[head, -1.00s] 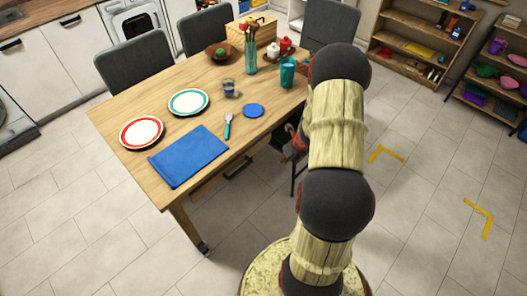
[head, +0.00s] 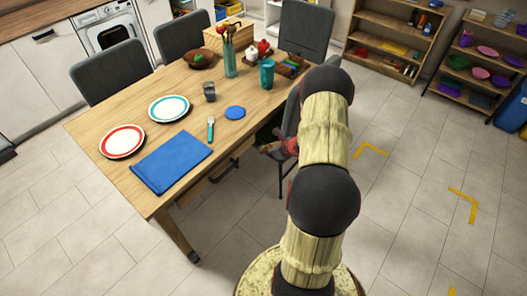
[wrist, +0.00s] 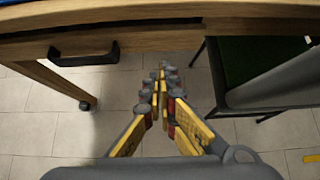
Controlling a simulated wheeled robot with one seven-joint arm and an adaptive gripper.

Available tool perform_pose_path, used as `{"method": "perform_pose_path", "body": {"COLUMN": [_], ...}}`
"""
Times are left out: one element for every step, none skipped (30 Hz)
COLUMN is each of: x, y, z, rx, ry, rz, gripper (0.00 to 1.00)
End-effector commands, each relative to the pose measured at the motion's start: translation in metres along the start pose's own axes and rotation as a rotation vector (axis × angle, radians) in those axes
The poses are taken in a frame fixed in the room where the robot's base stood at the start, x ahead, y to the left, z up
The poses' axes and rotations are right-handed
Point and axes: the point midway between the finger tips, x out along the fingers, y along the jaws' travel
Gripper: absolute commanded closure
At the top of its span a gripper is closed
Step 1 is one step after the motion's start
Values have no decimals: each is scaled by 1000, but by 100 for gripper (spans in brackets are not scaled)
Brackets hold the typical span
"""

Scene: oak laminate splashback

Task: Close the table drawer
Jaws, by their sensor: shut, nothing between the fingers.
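The wooden table (head: 120,172) stands left of my arm in the head view. Its drawer (wrist: 160,42) shows in the wrist view as a wooden front under the tabletop edge, with a dark strip between them. A black handle (wrist: 83,52) is on the drawer front, left of my gripper. I cannot tell how far the drawer stands out. My gripper (wrist: 162,72) is shut and empty, its fingertips near the drawer front's lower edge, right of the handle; contact is unclear. In the head view, my arm partly hides the gripper, beside the table's near long side.
A grey chair (wrist: 275,85) is close on the right of my gripper. A table leg (head: 180,235) stands at the near corner. Plates, a blue napkin (head: 172,161), a fork and cups lie on the tabletop. Open floor (head: 420,200) is on the right; shelves stand behind.

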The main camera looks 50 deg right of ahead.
Motion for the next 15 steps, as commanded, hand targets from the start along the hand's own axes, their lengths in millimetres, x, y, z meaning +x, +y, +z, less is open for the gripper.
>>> {"method": "perform_pose_path", "body": {"x": [13, 20, 27, 33, 40, 47, 53, 59, 66, 71, 74, 78, 80, 83, 86], "y": [1, 1, 1, 1, 1, 1, 1, 1, 1, 1, 0, 0, 1, 1, 0], "z": [-2, -2, -2, -2, -2, -2, -3, -3, -2, -2, 4, 8, 12, 15, 17], "rx": [0, -1, -1, -1, -1, 0, 0, 0, 0, 1, -1, -2, -2, -1, 0], "ry": [0, 0, 0, 0, 0, 0, 1, 1, 1, 1, -1, -1, -1, -1, -1], "rz": [3, 3, 3, 3, 3, 2, 2, 2, 2, 2, 1, 1, 1, 1, 0], "gripper": [100, 100, 100, 100, 100, 100, 100, 100, 100, 100, 100, 100, 100, 100, 100]}}
